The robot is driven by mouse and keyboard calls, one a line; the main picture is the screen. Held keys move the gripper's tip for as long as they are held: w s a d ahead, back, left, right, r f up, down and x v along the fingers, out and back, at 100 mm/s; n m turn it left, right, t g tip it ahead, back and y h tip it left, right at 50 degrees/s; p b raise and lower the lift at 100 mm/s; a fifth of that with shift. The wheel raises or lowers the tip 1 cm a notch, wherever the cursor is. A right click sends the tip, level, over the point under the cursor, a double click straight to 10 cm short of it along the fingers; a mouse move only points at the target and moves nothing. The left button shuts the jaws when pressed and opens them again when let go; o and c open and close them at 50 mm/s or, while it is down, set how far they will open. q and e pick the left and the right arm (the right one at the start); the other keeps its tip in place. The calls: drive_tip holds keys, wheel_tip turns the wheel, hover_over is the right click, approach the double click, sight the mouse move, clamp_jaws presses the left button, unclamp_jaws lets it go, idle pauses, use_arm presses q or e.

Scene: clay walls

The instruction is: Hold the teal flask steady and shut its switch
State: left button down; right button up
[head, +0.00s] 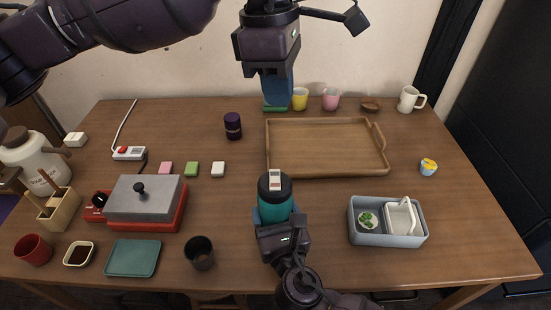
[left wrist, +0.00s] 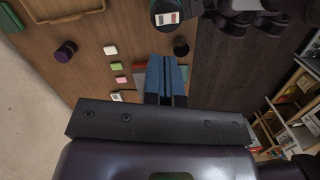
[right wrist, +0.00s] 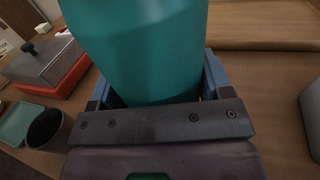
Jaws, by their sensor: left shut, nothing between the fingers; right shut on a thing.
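My right gripper (head: 273,216) is shut on the flask from the front. My left gripper (head: 277,90) is in the air above the back of the table, apart from the flask. Its blue fingers are together and empty in the left wrist view (left wrist: 166,78). The flask's lid and switch show at the top of that view (left wrist: 167,17).
A wooden tray (head: 327,174) lies behind the flask. A grey-blue bin (head: 388,239) stands to the right, a dark cup (head: 200,253) to the left. A red grill with a grey lid (head: 144,198) is farther left. Small coloured blocks (head: 191,169) lie behind it.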

use_arm(q)
drive_tip(key=n, duration=0.7)
drive_tip(key=w+n+g+y, duration=0.1)
drive_tip(key=n, duration=0.6)
drive_tip(key=n+g, duration=0.1)
drive_tip(key=n, duration=0.6)
drive_tip(key=shift+w+a+f, duration=0.1)
drive_tip(key=shift+w+a, duration=0.15)
approach(276, 175)
drive_tip(key=x, duration=0.5)
drive_tip(key=shift+s+f, duration=0.2)
drive_tip(key=shift+s, duration=0.1)
drive_tip(key=shift+w+f, duration=0.1)
drive_tip(key=shift+f, duration=0.6)
drive_tip(key=shift+f, duration=0.1)
